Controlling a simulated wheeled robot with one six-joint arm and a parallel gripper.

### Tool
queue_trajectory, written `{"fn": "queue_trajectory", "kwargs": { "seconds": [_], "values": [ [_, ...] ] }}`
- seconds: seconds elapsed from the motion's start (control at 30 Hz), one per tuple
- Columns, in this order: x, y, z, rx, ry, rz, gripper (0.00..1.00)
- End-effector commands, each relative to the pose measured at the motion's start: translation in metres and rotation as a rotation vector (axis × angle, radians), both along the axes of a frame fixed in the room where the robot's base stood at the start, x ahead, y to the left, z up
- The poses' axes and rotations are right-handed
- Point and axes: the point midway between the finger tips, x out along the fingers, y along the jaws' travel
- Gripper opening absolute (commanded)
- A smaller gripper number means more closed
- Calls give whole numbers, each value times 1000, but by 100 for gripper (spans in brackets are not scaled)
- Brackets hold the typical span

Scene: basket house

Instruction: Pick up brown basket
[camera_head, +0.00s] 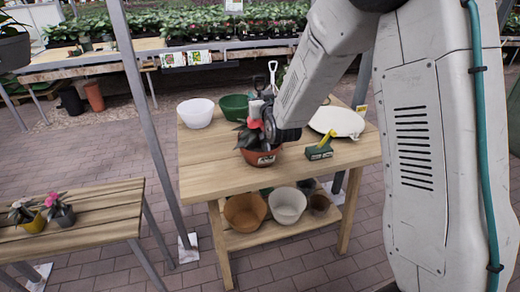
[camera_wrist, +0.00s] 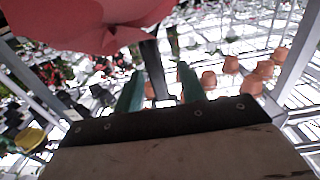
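A brown round container (camera_head: 245,212) stands on the lower shelf of the wooden table, at its left. A reddish-brown pot (camera_head: 264,157) with a dark-leaved, red-flowered plant stands on the tabletop. My gripper (camera_head: 265,118) is above that pot, close to the flower, and is partly hidden by the plant and my wrist. In the wrist view its two greenish fingers (camera_wrist: 160,88) stand apart, with a dark upright strip showing between them. A large red surface (camera_wrist: 90,22), perhaps a petal, fills the top left there, very near the camera. I see nothing clearly gripped.
On the wooden table (camera_head: 205,150) stand a white bowl (camera_head: 196,113), a green pot (camera_head: 234,107), a white dish (camera_head: 338,122) and a green-and-yellow tool (camera_head: 320,150). A metal post (camera_head: 150,120) rises at left.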

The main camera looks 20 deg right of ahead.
Motion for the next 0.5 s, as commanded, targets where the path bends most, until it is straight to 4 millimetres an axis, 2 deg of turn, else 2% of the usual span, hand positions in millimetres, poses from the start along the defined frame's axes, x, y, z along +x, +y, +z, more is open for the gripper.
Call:
{"fn": "queue_trajectory", "kwargs": {
  "seconds": [0.07, 0.1, 0.2, 0.23, 0.5],
  "values": [
    [0, 0, 0, 0, 0, 0, 40],
    [0, 0, 0, 0, 0, 0, 34],
    [0, 0, 0, 0, 0, 0, 7],
    [0, 0, 0, 0, 0, 0, 0],
    [-1, 0, 0, 0, 0, 0, 0]
  ]
}}
